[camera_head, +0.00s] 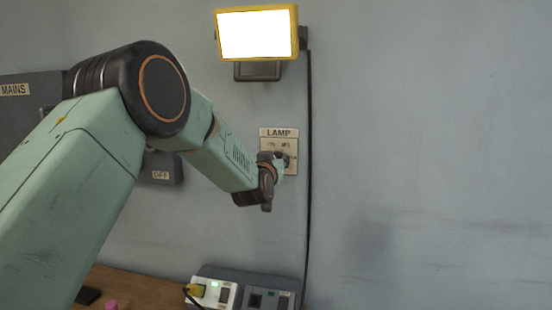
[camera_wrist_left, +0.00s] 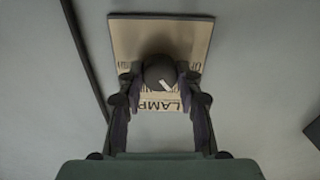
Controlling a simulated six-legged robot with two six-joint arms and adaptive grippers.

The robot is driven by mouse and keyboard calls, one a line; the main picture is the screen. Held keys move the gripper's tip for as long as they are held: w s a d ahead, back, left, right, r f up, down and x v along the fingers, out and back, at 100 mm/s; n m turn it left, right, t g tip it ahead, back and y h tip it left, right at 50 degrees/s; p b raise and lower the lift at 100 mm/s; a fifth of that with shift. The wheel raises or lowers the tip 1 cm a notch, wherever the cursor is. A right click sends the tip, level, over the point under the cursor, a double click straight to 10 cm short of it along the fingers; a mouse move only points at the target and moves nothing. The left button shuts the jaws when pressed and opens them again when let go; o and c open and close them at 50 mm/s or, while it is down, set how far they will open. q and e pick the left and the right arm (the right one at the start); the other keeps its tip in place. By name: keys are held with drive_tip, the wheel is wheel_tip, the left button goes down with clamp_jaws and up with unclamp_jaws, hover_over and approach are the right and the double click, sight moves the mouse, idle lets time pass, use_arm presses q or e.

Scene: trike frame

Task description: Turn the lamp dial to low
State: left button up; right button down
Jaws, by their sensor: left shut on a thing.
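The lamp (camera_head: 257,34) on the wall has a yellow frame and shines bright white. Below it is a cream plate (camera_head: 279,132) marked LAMP, with the dial on it mostly hidden behind my left gripper in the head view. My left gripper (camera_head: 279,165) is at the plate. In the left wrist view the dial (camera_wrist_left: 160,70) is a dark round knob with a pale pointer mark, and the fingers of the left gripper (camera_wrist_left: 161,78) are shut on its two sides. The plate (camera_wrist_left: 122,40) appears upside down there. My right gripper is not in view.
A black cable (camera_head: 310,150) runs down the wall right of the plate. A grey MAINS box (camera_head: 30,110) is at the left, partly behind my arm. A socket strip (camera_head: 245,274) with a yellow plug (camera_head: 195,290) is on the wooden bench below. The wall at the right is bare.

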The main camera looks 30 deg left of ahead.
use_arm(q)
drive_tip(key=shift+r+m, duration=0.4)
drive_tip(key=shift+m, duration=0.2)
drive_tip(key=o, duration=0.9)
drive_tip(key=shift+c, duration=0.2)
drive_tip(key=o, duration=0.3)
drive_tip(key=shift+f, duration=0.15)
drive_tip(key=shift+f, duration=0.1)
drive_tip(key=v, duration=1.2)
drive_tip(key=shift+f, duration=0.15)
